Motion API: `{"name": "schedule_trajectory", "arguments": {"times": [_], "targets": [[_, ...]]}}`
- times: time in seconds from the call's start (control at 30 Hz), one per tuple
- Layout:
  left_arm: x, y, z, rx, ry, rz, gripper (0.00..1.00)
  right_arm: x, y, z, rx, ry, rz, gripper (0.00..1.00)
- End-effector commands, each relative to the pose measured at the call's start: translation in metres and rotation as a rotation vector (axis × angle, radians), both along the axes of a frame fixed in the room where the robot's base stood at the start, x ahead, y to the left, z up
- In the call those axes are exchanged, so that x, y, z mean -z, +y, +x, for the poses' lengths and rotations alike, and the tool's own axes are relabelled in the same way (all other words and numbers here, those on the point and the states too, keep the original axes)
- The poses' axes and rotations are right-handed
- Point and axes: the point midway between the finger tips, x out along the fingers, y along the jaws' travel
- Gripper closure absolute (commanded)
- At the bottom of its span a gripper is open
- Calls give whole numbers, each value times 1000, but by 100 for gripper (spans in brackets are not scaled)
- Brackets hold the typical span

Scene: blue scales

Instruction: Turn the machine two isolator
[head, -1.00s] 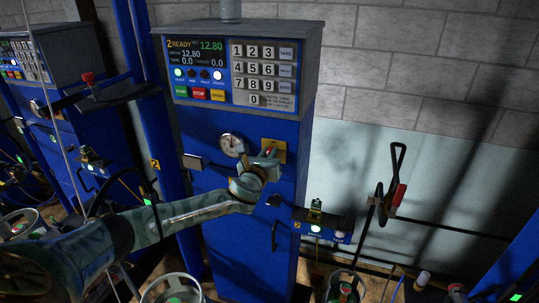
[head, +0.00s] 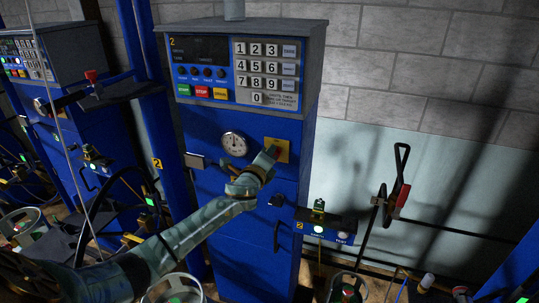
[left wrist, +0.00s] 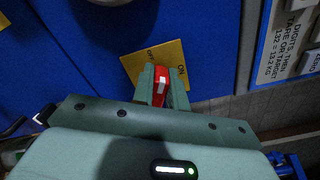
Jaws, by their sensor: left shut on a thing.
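Machine two is the blue cabinet (head: 235,255) with a yellow "2" on its panel. Its isolator has a yellow plate (head: 283,145) on the front, right of the round gauge (head: 233,144). In the left wrist view the plate (left wrist: 135,66) shows OFF and ON labels and a red handle (left wrist: 159,95) with a white mark. My left gripper (head: 270,154) is at the plate, and its fingers (left wrist: 162,80) are shut on the red handle, one on each side. The fingers hide part of the handle. Machine two's display (head: 199,49) is dark. My right gripper is not in view.
A keypad (head: 266,72) and coloured buttons (head: 201,92) sit above the isolator. Another blue machine (head: 55,60) stands at left. A dark lever with a red grip (head: 401,196) is at the right wall.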

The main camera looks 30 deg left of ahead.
Motion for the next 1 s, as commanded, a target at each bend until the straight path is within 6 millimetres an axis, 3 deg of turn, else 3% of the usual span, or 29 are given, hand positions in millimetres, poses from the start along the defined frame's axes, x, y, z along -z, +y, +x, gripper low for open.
{"name": "schedule_trajectory", "arguments": {"times": [0.5, 1.0], "targets": [[6, 2, -1, -1, -94, -400, 100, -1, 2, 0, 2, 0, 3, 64], [8, 2, -1, -2, -125, -525, 100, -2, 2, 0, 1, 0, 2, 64]]}}
